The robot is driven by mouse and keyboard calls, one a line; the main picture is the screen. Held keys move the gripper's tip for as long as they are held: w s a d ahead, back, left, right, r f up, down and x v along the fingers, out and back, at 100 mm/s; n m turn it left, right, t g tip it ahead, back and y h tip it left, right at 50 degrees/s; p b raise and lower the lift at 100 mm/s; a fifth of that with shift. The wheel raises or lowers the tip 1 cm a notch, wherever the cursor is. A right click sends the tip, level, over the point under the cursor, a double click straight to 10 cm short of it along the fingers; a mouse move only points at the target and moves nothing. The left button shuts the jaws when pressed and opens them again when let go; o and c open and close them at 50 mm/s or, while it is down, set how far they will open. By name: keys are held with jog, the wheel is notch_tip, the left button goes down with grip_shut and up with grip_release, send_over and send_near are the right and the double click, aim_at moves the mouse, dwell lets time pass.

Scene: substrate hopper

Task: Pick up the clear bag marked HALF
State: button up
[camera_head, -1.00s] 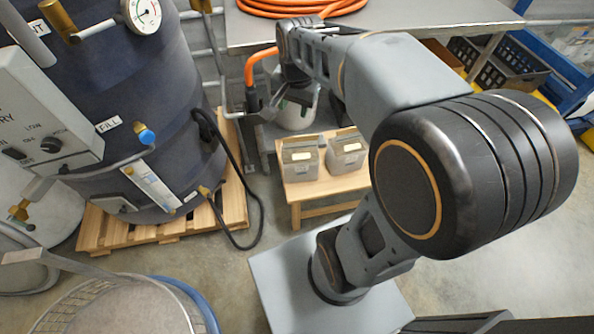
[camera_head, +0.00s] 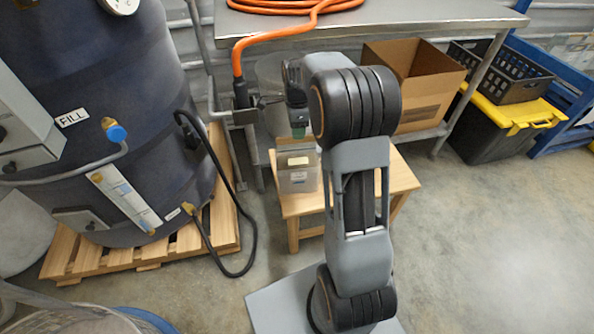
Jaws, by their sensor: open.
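A clear bag (camera_head: 298,170) with greyish contents and a pale label stands upright on a low wooden stool (camera_head: 300,205). The label is too small to read, so I cannot tell whether it says HALF. A second, similar bag showed to its right earlier; that spot is now hidden behind my arm. My gripper (camera_head: 298,132) points down just above the visible bag, at its upper edge in the picture. The gripper is open and small in view; I cannot tell whether its fingers touch the bag.
A dark blue tank (camera_head: 110,110) stands on a pallet (camera_head: 150,260) at left, with a black hose (camera_head: 250,235) on the floor. A metal table (camera_head: 400,18) stands behind the stool, with an open carton (camera_head: 415,85) beneath. The floor at right is clear.

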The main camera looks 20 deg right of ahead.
aim_at(297, 152)
jog(key=shift+w+f+b, duration=0.2)
jog(key=shift+f+b, duration=1.05)
jog(key=shift+f, duration=2.1)
jog(key=shift+c, duration=0.2)
grip_shut()
jog(key=shift+r, duration=0.15)
